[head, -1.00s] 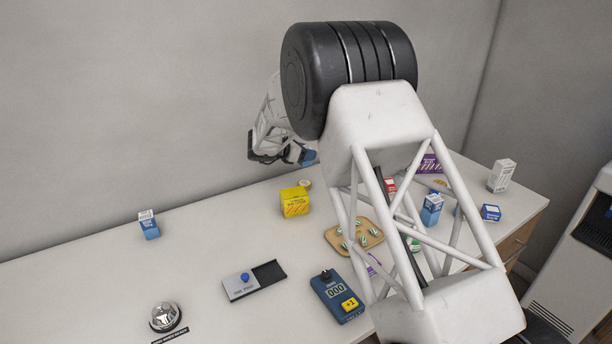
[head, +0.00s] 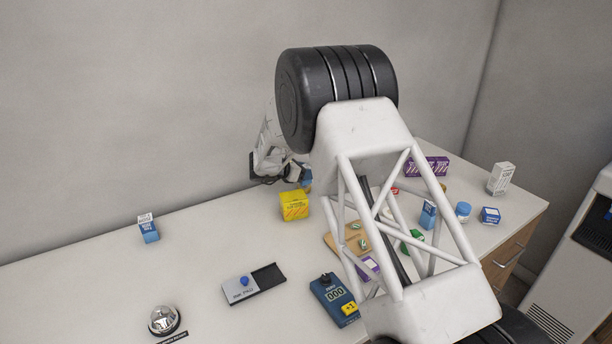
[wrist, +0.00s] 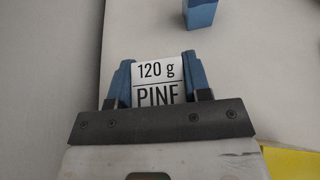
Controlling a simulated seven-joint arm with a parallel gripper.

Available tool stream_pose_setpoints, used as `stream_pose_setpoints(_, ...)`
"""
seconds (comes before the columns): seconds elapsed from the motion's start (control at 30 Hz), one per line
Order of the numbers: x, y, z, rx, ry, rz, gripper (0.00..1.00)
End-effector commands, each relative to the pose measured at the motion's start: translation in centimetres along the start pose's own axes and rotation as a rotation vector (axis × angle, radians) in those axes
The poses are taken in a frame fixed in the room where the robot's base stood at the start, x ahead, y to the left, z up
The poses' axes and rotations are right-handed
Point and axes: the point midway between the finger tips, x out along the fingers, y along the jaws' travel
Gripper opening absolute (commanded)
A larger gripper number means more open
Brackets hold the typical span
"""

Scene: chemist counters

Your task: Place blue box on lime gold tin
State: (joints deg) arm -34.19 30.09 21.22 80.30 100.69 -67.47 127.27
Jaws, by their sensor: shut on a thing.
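My gripper (wrist: 160,72) is shut on a box with a white face (wrist: 159,85) reading "120 g PINE". The blue fingers press its two sides; the rest of the box is hidden. In the head view my gripper (head: 298,173) is low over the back of the counter, just behind a yellow box (head: 294,204), with a bit of blue at its tip. I cannot make out a lime gold tin now. A small round gold tin showed behind the yellow box earlier; my gripper and arm now cover that spot. A small tan thing (head: 443,186) farther right is too small to identify.
A blue and white box (head: 149,229) stands alone at left, with clear counter around it. A wooden tray (head: 338,243), a blue counter device (head: 334,298), a slide panel (head: 254,283) and a bell (head: 164,320) lie in front. Several boxes and a blue jar (head: 463,210) stand at right.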

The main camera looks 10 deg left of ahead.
Motion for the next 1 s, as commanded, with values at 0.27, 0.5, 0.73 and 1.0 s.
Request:
stream_pose_setpoints(0.27, 0.6, 0.0, -1.3, 0.001, 0.0, 0.0, 0.18)
stream_pose_setpoints(0.5, 0.6, 0.0, -1.4, 0.001, 0.0, 0.0, 0.18)
stream_pose_setpoints(0.73, 0.7, 0.0, -1.6, 0.001, 0.0, 0.0, 0.6)
stream_pose_setpoints(1.0, 0.7, 0.0, -1.6, 0.001, 0.0, 0.0, 0.7)
